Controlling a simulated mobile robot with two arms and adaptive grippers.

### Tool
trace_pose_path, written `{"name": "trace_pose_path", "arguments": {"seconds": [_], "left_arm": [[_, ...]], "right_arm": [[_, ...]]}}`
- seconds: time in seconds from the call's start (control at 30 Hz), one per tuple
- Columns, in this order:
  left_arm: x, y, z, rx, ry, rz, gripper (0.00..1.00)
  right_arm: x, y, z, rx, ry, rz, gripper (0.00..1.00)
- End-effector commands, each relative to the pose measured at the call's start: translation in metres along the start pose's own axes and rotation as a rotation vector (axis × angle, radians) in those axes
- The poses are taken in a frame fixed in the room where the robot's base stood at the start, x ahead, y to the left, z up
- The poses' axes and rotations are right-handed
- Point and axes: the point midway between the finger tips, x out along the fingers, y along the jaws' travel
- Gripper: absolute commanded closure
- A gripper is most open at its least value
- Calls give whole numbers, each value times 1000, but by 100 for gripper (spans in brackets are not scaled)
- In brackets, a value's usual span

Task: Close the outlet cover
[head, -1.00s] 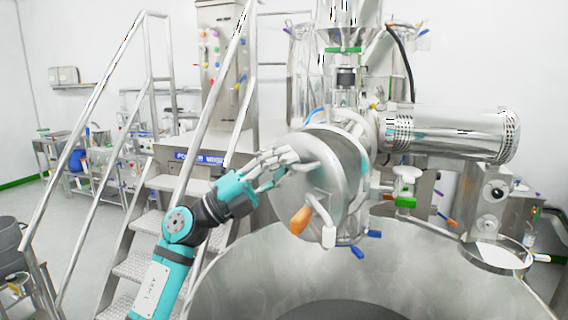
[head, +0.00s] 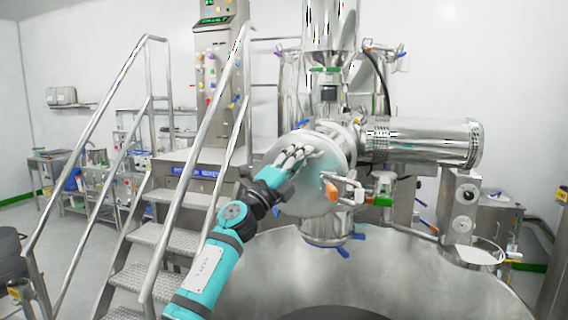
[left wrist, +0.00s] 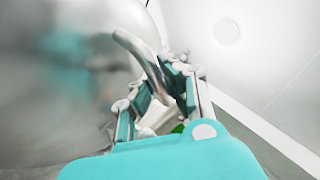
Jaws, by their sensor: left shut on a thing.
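The outlet cover (head: 322,200) is a round, shiny metal disc at the front of the granulator's outlet, in the middle of the head view. It fills the left of the left wrist view (left wrist: 60,110). An orange-knobbed clamp (head: 331,190) is at its right edge. My left gripper (head: 298,156) reaches across the cover's face, shut on a handle. In the left wrist view a curved metal handle (left wrist: 136,46) runs between the fingers (left wrist: 165,88). The fingers hide part of the handle. Whether the cover's rim touches the outlet cannot be told. My right gripper is not in view.
A big steel bowl (head: 350,285) opens below the cover. A ribbed motor cylinder (head: 420,142) extends right of the outlet. Metal stairs with handrails (head: 185,190) stand at the left, close to my left arm. A green-collared fitting (head: 382,199) sits right of the clamp.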

Motion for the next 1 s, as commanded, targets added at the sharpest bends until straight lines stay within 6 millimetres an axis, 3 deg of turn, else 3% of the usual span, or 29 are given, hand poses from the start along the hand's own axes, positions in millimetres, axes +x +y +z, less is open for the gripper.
{"name": "trace_pose_path", "arguments": {"seconds": [0.53,0.8,1.0], "left_arm": [[5,7,-1,21,-27,13,100],[5,5,0,19,-27,10,65],[5,4,0,18,-28,8,65]], "right_arm": [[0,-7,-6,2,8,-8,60],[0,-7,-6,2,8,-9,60],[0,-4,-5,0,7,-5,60]]}}
